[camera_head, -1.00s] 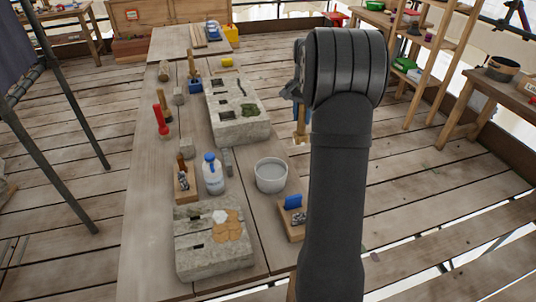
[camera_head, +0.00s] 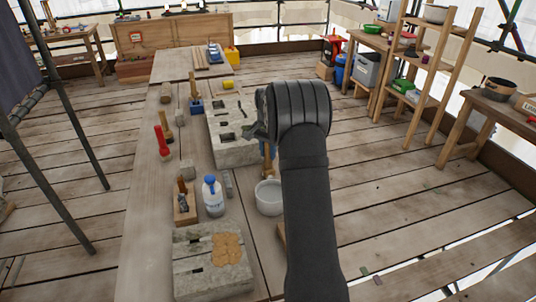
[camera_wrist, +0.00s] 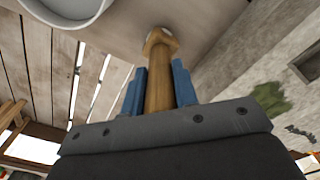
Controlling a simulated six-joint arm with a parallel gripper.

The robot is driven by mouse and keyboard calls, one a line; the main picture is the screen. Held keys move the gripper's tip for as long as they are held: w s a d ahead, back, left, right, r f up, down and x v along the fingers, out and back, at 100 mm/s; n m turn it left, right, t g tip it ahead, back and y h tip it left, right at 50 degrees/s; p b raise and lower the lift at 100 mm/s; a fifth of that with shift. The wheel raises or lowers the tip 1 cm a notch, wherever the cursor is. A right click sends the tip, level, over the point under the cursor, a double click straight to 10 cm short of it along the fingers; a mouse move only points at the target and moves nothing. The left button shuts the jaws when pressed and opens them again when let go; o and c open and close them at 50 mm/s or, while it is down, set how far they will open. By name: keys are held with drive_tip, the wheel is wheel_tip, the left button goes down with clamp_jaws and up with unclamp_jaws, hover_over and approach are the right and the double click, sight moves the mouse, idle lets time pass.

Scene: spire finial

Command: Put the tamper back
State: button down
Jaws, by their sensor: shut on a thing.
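The tamper (camera_wrist: 158,80) is a wooden tool with a wider, faceted end, seen in the wrist view. My gripper (camera_wrist: 159,88) is shut on it, with a blue finger on each side. In the head view, part of the tamper (camera_head: 268,162) hangs below my gripper (camera_head: 260,133), beside the right side of the long stone block (camera_head: 235,150) and beyond the white bowl (camera_head: 269,198). I cannot tell whether its lower end touches the table. My arm hides the area just right of it.
On the table (camera_head: 145,220) stand a white bottle with a blue cap (camera_head: 213,197), a wooden stand with a tool (camera_head: 185,205), a red-handled tool (camera_head: 162,142) and a blue holder (camera_head: 196,106). A front stone block (camera_head: 195,275) carries tan hexagons. The table's left strip is mostly clear.

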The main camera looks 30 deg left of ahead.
drive_tip(key=shift+f, duration=0.55)
drive_tip(key=shift+f, duration=0.15)
drive_tip(key=c, duration=1.1)
unclamp_jaws()
wheel_tip(320, 180, up, 12)
drive_tip(key=shift+s+r, duration=0.15)
wheel_tip(320, 180, down, 12)
drive_tip(key=shift+r, duration=1.85)
